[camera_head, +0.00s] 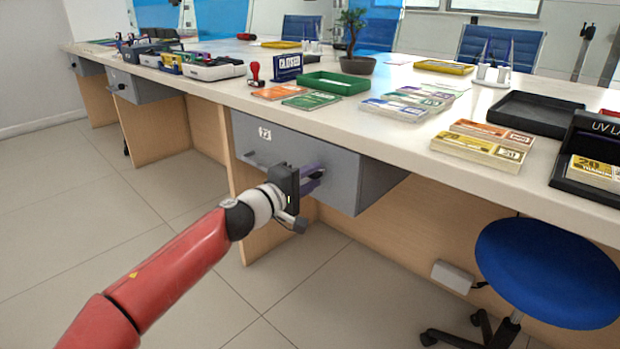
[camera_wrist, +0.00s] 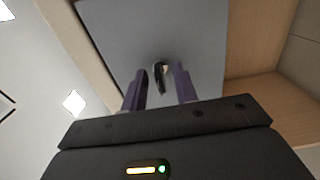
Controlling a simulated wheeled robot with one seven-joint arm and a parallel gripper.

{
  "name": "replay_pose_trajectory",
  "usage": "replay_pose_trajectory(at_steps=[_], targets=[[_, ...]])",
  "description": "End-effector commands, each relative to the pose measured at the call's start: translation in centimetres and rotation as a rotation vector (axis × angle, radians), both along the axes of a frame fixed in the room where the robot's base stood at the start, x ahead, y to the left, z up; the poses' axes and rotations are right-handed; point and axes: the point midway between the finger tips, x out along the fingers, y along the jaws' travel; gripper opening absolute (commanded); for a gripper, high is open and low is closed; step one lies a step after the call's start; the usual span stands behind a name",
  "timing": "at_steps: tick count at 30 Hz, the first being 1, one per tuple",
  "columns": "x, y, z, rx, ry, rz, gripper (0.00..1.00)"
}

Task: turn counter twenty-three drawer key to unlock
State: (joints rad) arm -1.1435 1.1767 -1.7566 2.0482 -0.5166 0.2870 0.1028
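The grey drawer (camera_head: 292,150) hangs under the counter, with a small white number label (camera_head: 265,134) on its front; the digits are too small to read surely. It appears closed. The key (camera_wrist: 160,78) stands out from the drawer's grey front (camera_wrist: 115,35) in the wrist view, small with a dark lower part. My gripper (camera_head: 316,176) is at the right part of the drawer front. In the wrist view its purple fingers (camera_wrist: 161,72) are apart, one on each side of the key, with a visible gap on both sides.
The countertop (camera_head: 405,150) above holds a green tray (camera_head: 333,83), banknote stacks (camera_head: 478,152) and a black tray (camera_head: 530,112). A blue stool (camera_head: 548,272) stands at the right. The floor at left is clear.

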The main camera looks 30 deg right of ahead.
Motion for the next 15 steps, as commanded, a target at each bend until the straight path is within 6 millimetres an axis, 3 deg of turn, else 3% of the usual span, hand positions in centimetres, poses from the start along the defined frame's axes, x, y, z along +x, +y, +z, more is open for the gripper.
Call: replay_pose_trajectory(at_steps=[4, 15], targets=[[-0.3, 1.1, 0.0, 0.000, 0.001, 0.003, 0.29], [-2.3, 6.5, 0.0, 0.000, 0.001, 0.002, 0.29]])
